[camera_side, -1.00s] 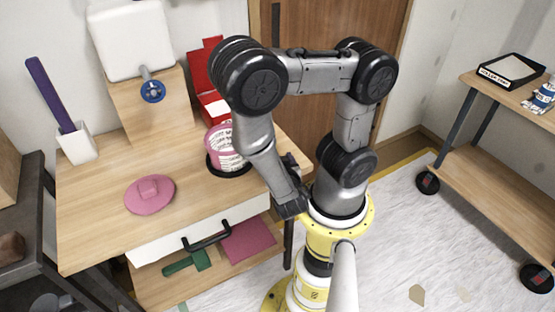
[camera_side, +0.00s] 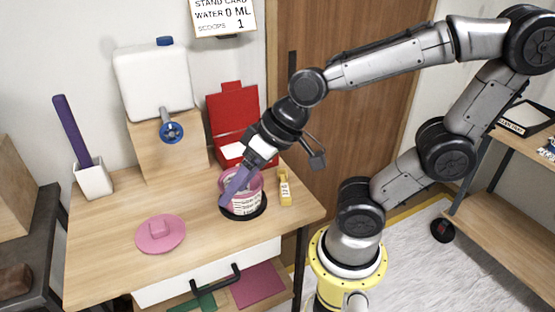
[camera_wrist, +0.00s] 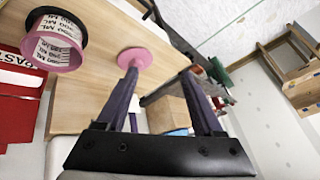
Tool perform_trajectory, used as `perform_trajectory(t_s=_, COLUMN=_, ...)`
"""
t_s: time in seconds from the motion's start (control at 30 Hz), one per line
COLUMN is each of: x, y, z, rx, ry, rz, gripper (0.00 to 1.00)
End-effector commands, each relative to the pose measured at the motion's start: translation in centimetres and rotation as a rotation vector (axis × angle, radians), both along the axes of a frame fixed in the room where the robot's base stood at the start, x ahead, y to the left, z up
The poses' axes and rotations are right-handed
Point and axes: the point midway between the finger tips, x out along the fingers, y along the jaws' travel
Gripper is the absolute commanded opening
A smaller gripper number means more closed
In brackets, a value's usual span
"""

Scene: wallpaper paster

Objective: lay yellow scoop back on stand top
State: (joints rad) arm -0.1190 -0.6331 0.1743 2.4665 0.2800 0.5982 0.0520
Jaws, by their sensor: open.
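The yellow scoop (camera_side: 285,190) is a small yellow piece with a pale marked label. In the side view it lies on the wooden stand top (camera_side: 110,262), just right of the pink bucket (camera_side: 243,203). My gripper (camera_side: 232,190) has purple fingers and hangs in front of the bucket's mouth, left of the scoop and apart from it. In the wrist view my gripper (camera_wrist: 162,74) has its fingers spread with nothing held between them. The bucket (camera_wrist: 65,55) shows there at upper left, and I cannot make out the scoop.
A pink lid (camera_side: 160,234) lies at the front left of the top. A white tank (camera_side: 153,80) with a blue tap (camera_side: 172,132) stands on a wooden block behind. A red box (camera_side: 232,115) and a white holder (camera_side: 93,180) with a purple-handled tool stand at the back.

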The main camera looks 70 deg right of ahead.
Motion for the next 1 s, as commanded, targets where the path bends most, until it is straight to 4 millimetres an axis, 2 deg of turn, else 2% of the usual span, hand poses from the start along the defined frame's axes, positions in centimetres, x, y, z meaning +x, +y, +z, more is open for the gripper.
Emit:
perform_trajectory(t_s=0.03, x=-1.3, y=-1.6, z=1.1, rx=-0.065, ry=-0.012, rz=0.018, gripper=0.69)
perform_trajectory(t_s=0.1, x=-2.9, y=-3.4, z=1.9, rx=-0.152, ry=-0.006, rz=0.038, gripper=0.69)
perform_trajectory(t_s=0.2, x=-4.6, y=-5.2, z=2.5, rx=-0.237, ry=0.009, rz=0.048, gripper=0.69)
perform_trajectory(t_s=0.3, x=-5.5, y=-6.1, z=2.7, rx=-0.276, ry=0.02, rz=0.049, gripper=0.69)
perform_trajectory(t_s=1.0, x=-5.5, y=-6.1, z=2.7, rx=-0.279, ry=0.023, rz=0.05, gripper=0.69)
